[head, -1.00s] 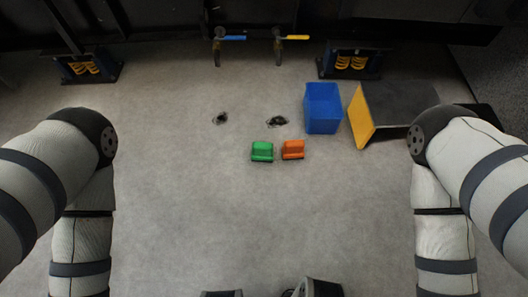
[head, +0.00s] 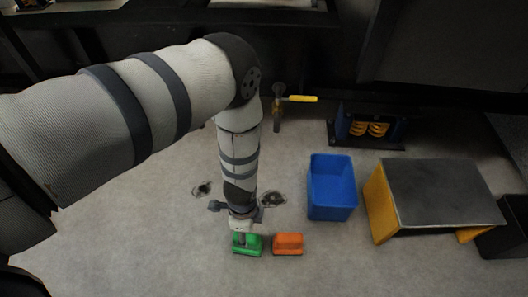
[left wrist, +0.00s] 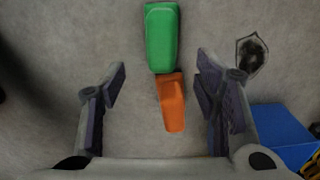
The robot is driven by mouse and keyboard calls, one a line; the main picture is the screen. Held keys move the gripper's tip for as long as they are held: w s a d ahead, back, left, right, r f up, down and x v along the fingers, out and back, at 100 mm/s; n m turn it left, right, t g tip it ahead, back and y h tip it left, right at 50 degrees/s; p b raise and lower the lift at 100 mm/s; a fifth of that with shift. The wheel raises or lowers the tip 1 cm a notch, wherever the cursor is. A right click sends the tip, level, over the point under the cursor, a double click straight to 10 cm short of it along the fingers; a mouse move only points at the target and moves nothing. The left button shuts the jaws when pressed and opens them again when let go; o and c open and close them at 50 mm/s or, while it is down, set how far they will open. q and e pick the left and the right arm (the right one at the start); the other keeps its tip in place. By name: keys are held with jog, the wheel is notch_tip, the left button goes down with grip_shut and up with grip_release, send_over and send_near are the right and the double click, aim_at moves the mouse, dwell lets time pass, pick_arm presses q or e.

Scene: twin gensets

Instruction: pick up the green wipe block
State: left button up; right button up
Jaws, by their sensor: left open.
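The green wipe block (head: 252,246) lies on the grey floor, partly hidden by my left gripper (head: 240,238) in the head view. In the left wrist view the green block (left wrist: 161,38) shows whole at the top middle, just beyond the fingertips. My left gripper (left wrist: 162,78) is open and empty above the floor, its fingers apart to either side. An orange block (head: 288,243) lies beside the green one; in the left wrist view the orange block (left wrist: 172,103) shows between the open fingers, lower down. My right gripper is not in view.
A blue bin (head: 332,190) stands right of the blocks; its edge shows in the left wrist view (left wrist: 285,130). A dark-topped yellow stand (head: 440,190) is farther right. Dark patches (head: 273,199) mark the floor. A yellow-handled valve (head: 298,98) is behind. Floor in front is clear.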

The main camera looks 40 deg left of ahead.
aim_at(247, 238)
pick_arm(q)
jog(key=f+b, duration=0.1)
jog(key=f, duration=0.2)
jog(key=f+b, duration=0.2)
jog(key=f, duration=0.1)
jog(key=shift+s+f, duration=0.2)
jog(key=shift+f, duration=0.15)
jog(key=f+b, duration=0.1)
jog(key=f, duration=0.2)
jog(key=f+b, duration=0.1)
jog(key=shift+a+f+b, duration=0.25)
jog(key=shift+a+b, duration=0.1)
jog(key=shift+w+f, duration=0.15)
jog(key=shift+f, duration=0.25)
jog(key=shift+r, duration=0.1)
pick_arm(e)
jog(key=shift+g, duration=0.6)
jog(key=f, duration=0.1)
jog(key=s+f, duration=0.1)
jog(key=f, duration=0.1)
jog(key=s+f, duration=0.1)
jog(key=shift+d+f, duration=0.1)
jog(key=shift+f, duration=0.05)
pick_arm(q)
jog(key=shift+c, duration=0.3)
jog(key=c, duration=1.3)
